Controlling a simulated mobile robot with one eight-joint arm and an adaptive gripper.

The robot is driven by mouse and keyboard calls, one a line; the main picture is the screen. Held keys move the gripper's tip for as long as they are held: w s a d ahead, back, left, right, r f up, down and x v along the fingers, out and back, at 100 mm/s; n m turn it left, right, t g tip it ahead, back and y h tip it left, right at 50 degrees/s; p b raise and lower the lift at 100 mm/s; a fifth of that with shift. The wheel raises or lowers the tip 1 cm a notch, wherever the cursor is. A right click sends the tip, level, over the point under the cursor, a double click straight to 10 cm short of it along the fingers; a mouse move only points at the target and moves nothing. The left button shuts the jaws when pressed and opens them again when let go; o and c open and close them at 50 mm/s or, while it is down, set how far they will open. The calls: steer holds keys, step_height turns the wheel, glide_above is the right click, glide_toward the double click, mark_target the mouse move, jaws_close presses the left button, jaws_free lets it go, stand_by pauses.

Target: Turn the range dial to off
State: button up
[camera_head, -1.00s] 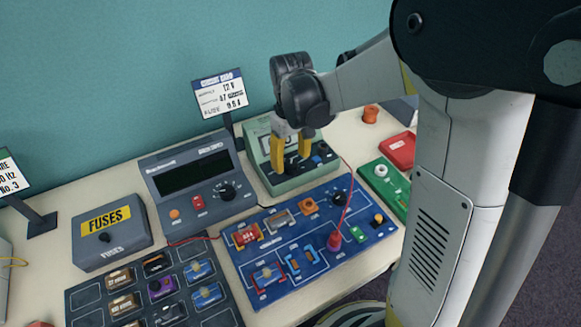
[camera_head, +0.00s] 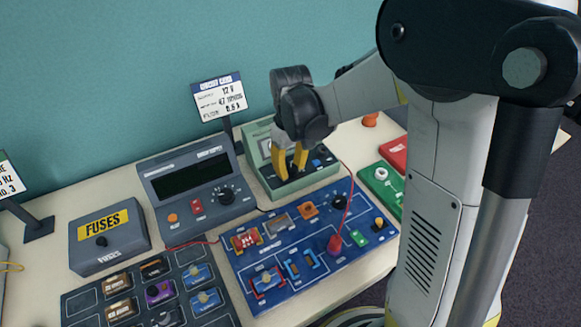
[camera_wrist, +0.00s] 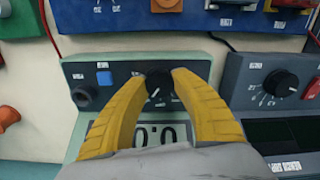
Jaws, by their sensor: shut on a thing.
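The green meter (camera_head: 300,190) stands at the back of the table, right of the grey power supply. In the wrist view, its range dial (camera_wrist: 159,84) is a black round knob with a white pointer mark. The pointer slants to the lower left in that view. My gripper (camera_head: 289,172) reaches down onto the meter's front panel. In the wrist view, the yellow fingers of my gripper (camera_wrist: 160,80) are shut on the dial, one on each side. The range labels around the dial are partly hidden and too small to read. The fingers also cover part of the meter's display (camera_wrist: 160,134).
The grey power supply (camera_head: 186,205) with its own black dial stands close beside the meter. A blue circuit board (camera_head: 290,240) with a red lead lies in front. A green board (camera_head: 380,180) lies to the right. A sign (camera_head: 219,97) stands behind.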

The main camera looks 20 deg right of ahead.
mark_target(291, 168)
steer(key=shift+n, duration=3.3)
steer(key=o, duration=1.2)
steer(key=shift+o, duration=0.2)
steer(key=shift+p, duration=0.3)
step_height(291, 168, up, 12)
